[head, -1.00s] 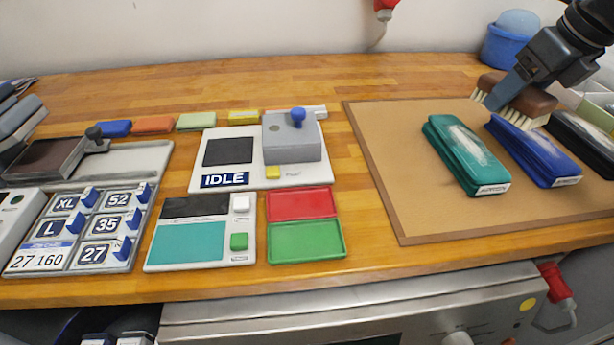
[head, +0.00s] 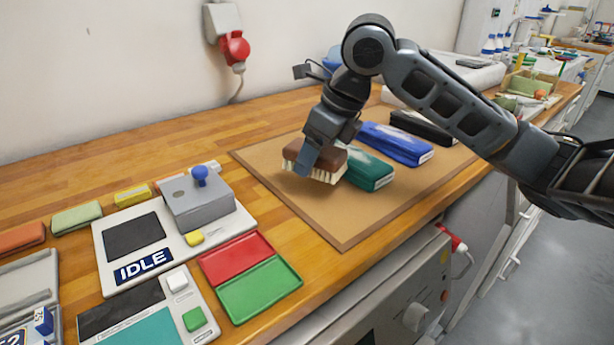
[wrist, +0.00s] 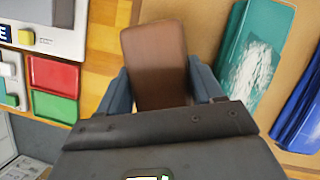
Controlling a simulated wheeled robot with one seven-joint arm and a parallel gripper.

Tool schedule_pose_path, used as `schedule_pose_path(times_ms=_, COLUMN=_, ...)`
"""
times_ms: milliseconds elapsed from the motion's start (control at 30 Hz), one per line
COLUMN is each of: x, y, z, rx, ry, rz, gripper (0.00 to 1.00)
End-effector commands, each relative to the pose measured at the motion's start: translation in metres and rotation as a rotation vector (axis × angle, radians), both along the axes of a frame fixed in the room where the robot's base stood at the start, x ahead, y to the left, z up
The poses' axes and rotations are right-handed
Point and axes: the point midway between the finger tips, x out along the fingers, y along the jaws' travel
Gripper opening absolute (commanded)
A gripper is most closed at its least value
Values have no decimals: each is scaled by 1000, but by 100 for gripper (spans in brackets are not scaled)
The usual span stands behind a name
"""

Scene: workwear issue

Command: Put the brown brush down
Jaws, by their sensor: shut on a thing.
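The brown brush (head: 329,158) has a brown wooden back and pale bristles pointing down. My gripper (head: 318,160) is shut on it, with a finger on each side. In the wrist view the brush's brown back (wrist: 158,68) lies between the two blue-grey fingers. In the head view the brush is over the brown board (head: 290,194), just left of and partly in front of the green folded garment (head: 371,172). I cannot tell whether its bristles touch the board.
Blue (head: 400,146) and black (head: 425,127) folded garments lie right of the green one. Left of the board are a red tray (head: 235,256), a green tray (head: 260,290) and the IDLE device (head: 115,236). The front-left part of the board is bare.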

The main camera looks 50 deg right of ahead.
Motion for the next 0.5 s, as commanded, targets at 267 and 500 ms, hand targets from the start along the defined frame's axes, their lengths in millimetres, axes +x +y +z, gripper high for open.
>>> schedule_pose_path(times_ms=267, x=6, y=15, z=-14, rx=2, ry=0, rz=-1, gripper=42)
schedule_pose_path(times_ms=500, x=5, y=14, z=-45, rx=3, ry=1, rz=-2, gripper=42)
